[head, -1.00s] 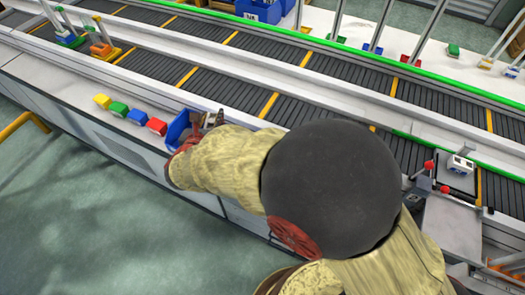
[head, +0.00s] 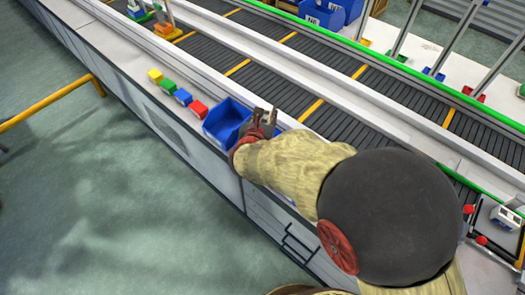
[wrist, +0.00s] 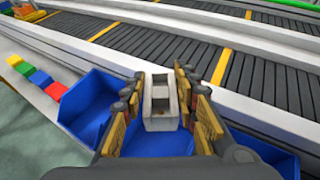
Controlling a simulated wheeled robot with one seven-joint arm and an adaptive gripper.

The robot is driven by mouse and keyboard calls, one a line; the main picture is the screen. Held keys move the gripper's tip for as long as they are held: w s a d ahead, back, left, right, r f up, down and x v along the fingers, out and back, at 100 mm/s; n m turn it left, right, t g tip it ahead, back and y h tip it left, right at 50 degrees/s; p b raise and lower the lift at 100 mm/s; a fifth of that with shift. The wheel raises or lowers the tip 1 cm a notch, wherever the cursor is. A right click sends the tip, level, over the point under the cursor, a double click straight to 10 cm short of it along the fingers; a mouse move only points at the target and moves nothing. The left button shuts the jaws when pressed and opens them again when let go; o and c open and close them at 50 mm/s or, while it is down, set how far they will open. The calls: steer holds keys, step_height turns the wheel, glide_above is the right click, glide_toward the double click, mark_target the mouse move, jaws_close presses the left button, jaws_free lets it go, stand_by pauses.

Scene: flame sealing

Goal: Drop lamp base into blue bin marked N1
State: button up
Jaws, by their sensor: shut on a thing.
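My gripper (head: 262,118) is shut on a pale grey-white block with two openings in its top, which I take for the lamp base (wrist: 158,103). It stands between the fingers in the wrist view. A blue open bin (head: 222,120) sits on the white ledge, just left of my gripper in the head view. In the wrist view the bin (wrist: 85,98) lies to the left of and below the held block. Another blue part (wrist: 275,155) shows at the lower right, partly hidden by my gripper. No N1 mark is readable.
Small red (head: 199,109), blue (head: 183,97), green (head: 168,86) and yellow (head: 155,75) blocks stand in a row left of the bin. A dark conveyor (head: 340,75) runs behind the ledge. Another blue bin (head: 322,13) stands beyond the conveyor.

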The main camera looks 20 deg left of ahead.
mark_target(265, 122)
steer(key=shift+f+b, duration=1)
steer(key=shift+f, duration=0.9)
steer(key=o, duration=1.1)
steer(key=shift+o, duration=0.7)
steer(key=shift+s, duration=0.1)
steer(key=v, duration=1.2)
steer(key=shift+r, duration=0.1)
